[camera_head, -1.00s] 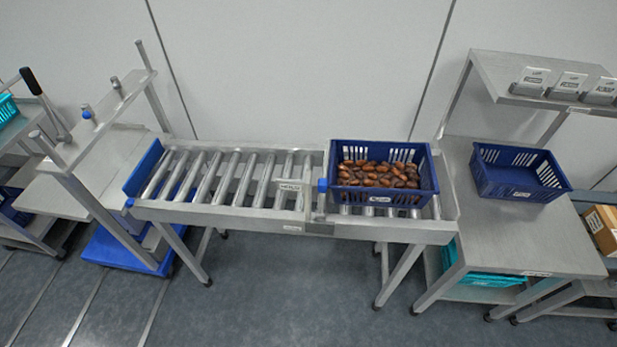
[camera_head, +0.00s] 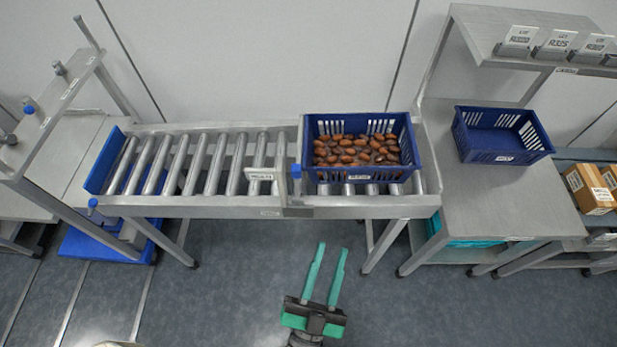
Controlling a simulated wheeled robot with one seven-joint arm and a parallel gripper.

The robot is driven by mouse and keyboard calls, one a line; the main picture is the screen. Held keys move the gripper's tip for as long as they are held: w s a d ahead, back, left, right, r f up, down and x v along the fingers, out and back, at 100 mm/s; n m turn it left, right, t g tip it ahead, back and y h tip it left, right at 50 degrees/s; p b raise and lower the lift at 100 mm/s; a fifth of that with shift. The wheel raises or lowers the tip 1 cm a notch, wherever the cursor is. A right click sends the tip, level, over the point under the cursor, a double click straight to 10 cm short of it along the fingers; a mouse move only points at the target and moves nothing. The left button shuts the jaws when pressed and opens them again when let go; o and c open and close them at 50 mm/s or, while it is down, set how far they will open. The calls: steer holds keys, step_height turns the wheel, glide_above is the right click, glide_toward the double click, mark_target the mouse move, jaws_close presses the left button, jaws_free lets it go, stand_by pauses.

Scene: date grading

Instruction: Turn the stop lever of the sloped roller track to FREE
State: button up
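The sloped roller track (camera_head: 205,206) runs across the middle of the head view. Its stop lever shows as a blue knob (camera_head: 296,171) at the post just left of the crate, beside a small white label plate (camera_head: 262,174) whose words are too small to read. A blue crate (camera_head: 312,189) of brown dates (camera_head: 350,150) sits on the rollers right of the lever. My gripper (camera_head: 329,246), with green fingers, is in front of and below the track, apart from the lever. Its fingers are spread with nothing between them.
A steel bench (camera_head: 480,215) at the right carries an empty blue crate (camera_head: 500,157). A shelf (camera_head: 510,62) with label cards overhangs it. Cardboard boxes (camera_head: 590,190) stand far right. A steel frame (camera_head: 70,222) stands at the left end. The floor before the track is clear.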

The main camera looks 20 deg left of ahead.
steer(key=w+a+r+n+g+y, duration=0.4)
steer(key=w+n+g+y, duration=0.15)
steer(key=n+y, duration=0.5)
steer(key=w+a+r+n+g+y, duration=0.35)
steer(key=w+n+g+y, duration=0.35)
steer(key=y, duration=0.7)
steer(key=w+d+f+n+g+h, duration=0.35)
steer(key=d+f+g+h, duration=0.4)
steer(key=g, duration=0.25)
steer(key=w+a+y, duration=0.1)
steer(key=a, duration=0.9)
steer(key=shift+a+r, duration=0.25)
jaws_close()
